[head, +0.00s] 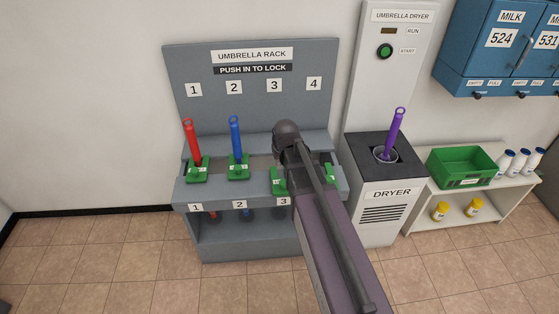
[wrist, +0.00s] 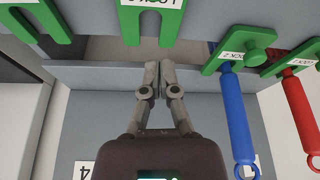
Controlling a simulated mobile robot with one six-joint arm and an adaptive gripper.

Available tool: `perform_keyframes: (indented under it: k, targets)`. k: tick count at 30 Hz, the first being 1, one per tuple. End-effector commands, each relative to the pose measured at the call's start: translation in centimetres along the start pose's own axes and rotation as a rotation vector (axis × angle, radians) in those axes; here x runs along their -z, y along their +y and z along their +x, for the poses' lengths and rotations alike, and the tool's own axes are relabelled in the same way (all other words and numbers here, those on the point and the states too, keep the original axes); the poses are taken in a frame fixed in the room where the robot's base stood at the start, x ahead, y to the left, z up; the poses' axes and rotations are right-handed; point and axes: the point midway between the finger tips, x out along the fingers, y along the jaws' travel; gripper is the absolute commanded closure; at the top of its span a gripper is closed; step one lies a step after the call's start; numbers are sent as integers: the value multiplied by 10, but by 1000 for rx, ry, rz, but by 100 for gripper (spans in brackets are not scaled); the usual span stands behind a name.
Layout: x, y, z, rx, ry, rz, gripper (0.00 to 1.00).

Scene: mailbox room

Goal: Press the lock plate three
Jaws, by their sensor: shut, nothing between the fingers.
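The grey umbrella rack (head: 255,68) has numbered green lock plates along its front shelf. Lock plate three (head: 279,184) is partly covered by my arm. In the wrist view plate three (wrist: 131,26) is at the top centre, a forked green plate with a white label, cut off by the edge; no umbrella shows in its fork. My gripper (wrist: 160,65) is shut and empty, its fingertips just below the fork in that picture, apparently apart from it. In the head view the fingers are hidden behind my arm.
A red umbrella (head: 192,142) stands at plate one and a blue umbrella (head: 235,138) at plate two. Plate four (head: 330,174) is just right of my arm. The dryer (head: 386,205) holds a purple umbrella (head: 395,132). Open floor (head: 110,260) lies at the left.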

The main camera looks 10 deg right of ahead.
Motion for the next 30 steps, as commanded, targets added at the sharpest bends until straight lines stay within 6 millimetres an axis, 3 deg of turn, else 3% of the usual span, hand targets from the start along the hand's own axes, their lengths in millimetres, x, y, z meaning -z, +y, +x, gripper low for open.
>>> perform_keyframes:
  k: [15,30]
  targets:
    - [1,0,-47,0,0,0,100]
    - [0,0,-56,0,0,0,100]
